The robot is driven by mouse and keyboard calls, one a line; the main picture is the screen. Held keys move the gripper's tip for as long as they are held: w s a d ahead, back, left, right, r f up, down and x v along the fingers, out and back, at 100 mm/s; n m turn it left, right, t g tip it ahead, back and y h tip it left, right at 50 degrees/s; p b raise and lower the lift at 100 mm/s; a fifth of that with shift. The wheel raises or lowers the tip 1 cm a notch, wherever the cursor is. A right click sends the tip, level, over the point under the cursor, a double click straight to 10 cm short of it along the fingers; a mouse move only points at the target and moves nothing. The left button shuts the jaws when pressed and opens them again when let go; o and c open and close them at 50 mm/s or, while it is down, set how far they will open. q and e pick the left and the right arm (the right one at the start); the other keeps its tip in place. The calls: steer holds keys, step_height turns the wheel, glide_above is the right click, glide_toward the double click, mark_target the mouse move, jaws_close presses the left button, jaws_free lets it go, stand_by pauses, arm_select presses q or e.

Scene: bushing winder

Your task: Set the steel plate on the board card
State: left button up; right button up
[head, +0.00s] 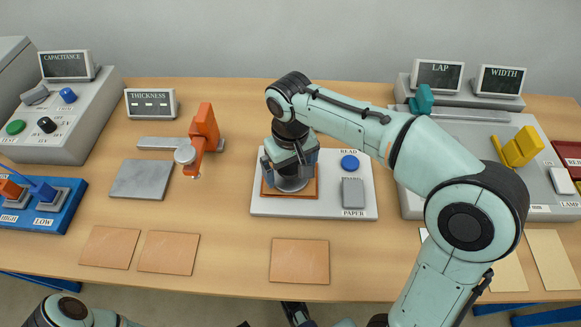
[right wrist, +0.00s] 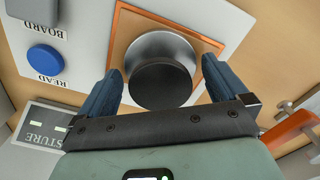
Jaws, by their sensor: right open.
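The steel plate (right wrist: 163,48) is a round, shiny disc with a black knob (right wrist: 160,85) on top. It sits within a square orange border on the tan board card (right wrist: 130,22), on the white meter. In the head view the card (head: 269,190) shows around the plate (head: 291,184). My right gripper (head: 290,172) is above the plate, largely covering it. In the right wrist view its open blue fingers (right wrist: 162,68) stand on either side of the knob and disc, with visible gaps. A dark part at the head view's bottom edge may be my left gripper; its jaws cannot be made out.
The meter has a blue READ button (head: 349,162) and a grey PAPER block (head: 353,193). An orange thickness gauge (head: 204,130) and a grey square slab (head: 143,180) stand to the left. Several tan cards lie along the front, including one (head: 300,261) before the meter.

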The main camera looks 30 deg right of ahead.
step_height(320, 180, up, 11)
steer(key=p, duration=0.2)
steer(key=shift+r+p, duration=0.2)
steer(key=shift+p, duration=0.2)
